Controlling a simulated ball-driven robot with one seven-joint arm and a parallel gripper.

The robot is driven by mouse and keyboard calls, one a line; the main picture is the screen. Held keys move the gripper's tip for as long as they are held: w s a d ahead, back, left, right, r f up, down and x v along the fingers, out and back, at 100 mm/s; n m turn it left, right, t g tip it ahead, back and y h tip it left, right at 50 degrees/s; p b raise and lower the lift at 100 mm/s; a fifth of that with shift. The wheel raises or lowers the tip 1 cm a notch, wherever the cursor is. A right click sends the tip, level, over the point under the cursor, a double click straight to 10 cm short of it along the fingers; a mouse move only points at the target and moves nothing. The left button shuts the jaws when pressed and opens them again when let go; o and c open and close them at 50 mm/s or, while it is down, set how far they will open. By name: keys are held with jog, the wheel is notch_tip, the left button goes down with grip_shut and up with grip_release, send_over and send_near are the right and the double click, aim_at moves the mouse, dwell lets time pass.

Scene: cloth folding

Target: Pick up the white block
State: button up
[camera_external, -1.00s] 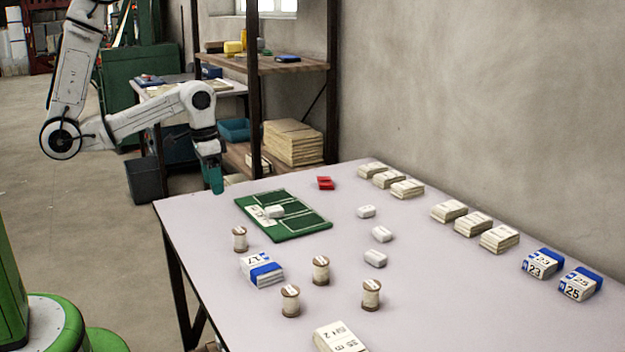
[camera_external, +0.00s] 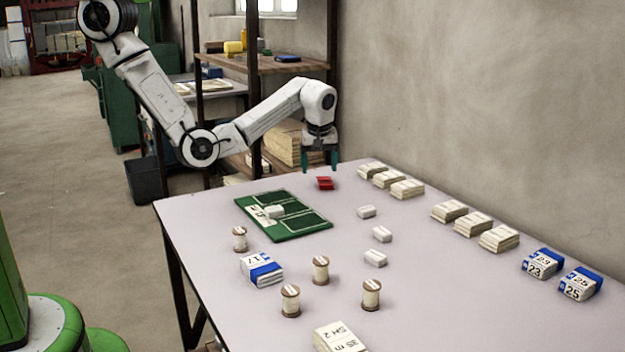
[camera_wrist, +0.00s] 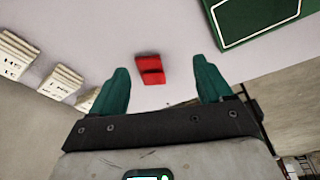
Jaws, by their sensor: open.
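Several small white blocks are on the table. One white block (camera_external: 275,211) lies on the green board (camera_external: 310,225). Three more, a far one (camera_external: 366,211), a middle one (camera_external: 382,234) and a near one (camera_external: 375,258), lie in a loose row right of the board. My gripper (camera_external: 320,168) is open and empty above the far edge of the table, near a red object (camera_external: 325,183). In the wrist view the red object (camera_wrist: 150,69) shows ahead, between the spread teal fingertips (camera_wrist: 160,75). No small white block is seen there.
Stacks of cloth (camera_external: 407,189) line the wall side, with blue-banded bundles (camera_external: 542,263) nearer. Several spools (camera_external: 321,270) and a blue-banded bundle (camera_external: 262,269) stand front left. A shelf (camera_external: 270,65) rises behind the table.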

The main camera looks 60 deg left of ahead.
jog(key=w+d+r+n+h+b, duration=0.15)
jog(key=w+d, duration=0.25)
jog(key=d, duration=0.4)
jog(key=n+g+b, duration=0.1)
jog(key=n+b, duration=0.1)
jog(key=n, duration=0.1)
send_over(367, 208)
jog(key=f, duration=0.3)
jog(key=shift+s+a+h, duration=0.15)
jog(key=shift+s+h, duration=0.05)
jog(key=shift+h, duration=0.15)
jog(key=shift+w+f, duration=0.2)
jog(key=shift+f, duration=2.6)
jog(key=shift+c, duration=0.4)
jog(key=c, duration=1)
